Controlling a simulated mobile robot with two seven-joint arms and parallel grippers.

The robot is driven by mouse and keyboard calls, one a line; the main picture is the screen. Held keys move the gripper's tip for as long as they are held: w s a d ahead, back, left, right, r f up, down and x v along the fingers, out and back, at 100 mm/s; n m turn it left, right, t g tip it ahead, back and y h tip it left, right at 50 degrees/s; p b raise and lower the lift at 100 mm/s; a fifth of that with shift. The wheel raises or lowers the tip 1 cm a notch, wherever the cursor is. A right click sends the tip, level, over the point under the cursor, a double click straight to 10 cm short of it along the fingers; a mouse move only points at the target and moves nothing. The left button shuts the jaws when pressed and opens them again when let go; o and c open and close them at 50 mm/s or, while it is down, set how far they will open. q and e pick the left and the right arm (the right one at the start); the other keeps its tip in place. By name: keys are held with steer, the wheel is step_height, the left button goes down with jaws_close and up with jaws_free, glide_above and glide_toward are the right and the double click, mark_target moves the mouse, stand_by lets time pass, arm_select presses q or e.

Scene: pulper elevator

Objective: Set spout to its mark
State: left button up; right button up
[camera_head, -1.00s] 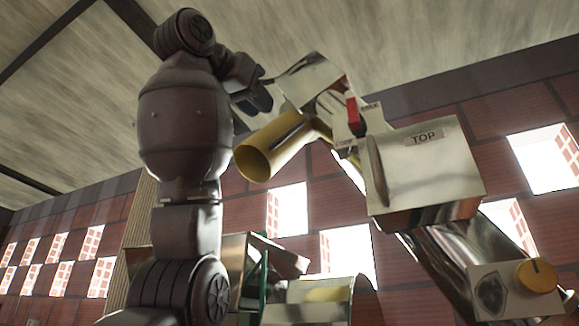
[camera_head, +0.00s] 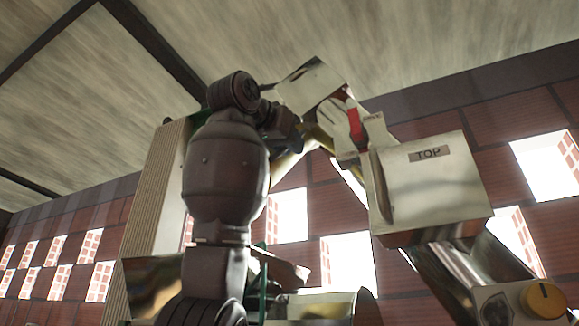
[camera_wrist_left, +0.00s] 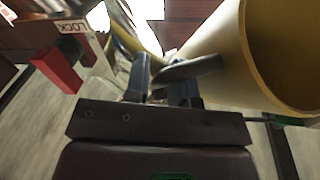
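The spout is a yellow tube, mostly hidden behind my left arm in the head view, with a strip (camera_head: 291,161) showing. Its wide open mouth (camera_wrist_left: 245,45) fills the upper right of the left wrist view. A dark rounded bar (camera_wrist_left: 195,67) sticks out beside it. My left gripper (camera_wrist_left: 163,88) is next to the spout, its fingers apart and the bar's end at the gap between them; I cannot tell whether they touch it. In the head view, this gripper (camera_head: 285,132) is partly hidden. A red lever (camera_head: 355,122) is beside the spout. I see no mark clearly.
A metal box labelled TOP (camera_head: 430,185) stands right of the red lever. An orange-yellow knob (camera_head: 544,298) is at the lower right. In the wrist view, a LOCK label (camera_wrist_left: 72,27) is close to the red lever (camera_wrist_left: 55,70). Metal parts crowd the spout.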

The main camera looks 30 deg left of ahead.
arm_select(q)
jaws_close()
steer(key=d+n+y, duration=0.1)
steer(key=y, duration=0.1)
steer(key=w+d+n+y, duration=0.1)
steer(key=d+y, duration=0.1)
steer(key=shift+w+n, duration=0.2)
steer(key=shift+n, duration=0.2)
jaws_free()
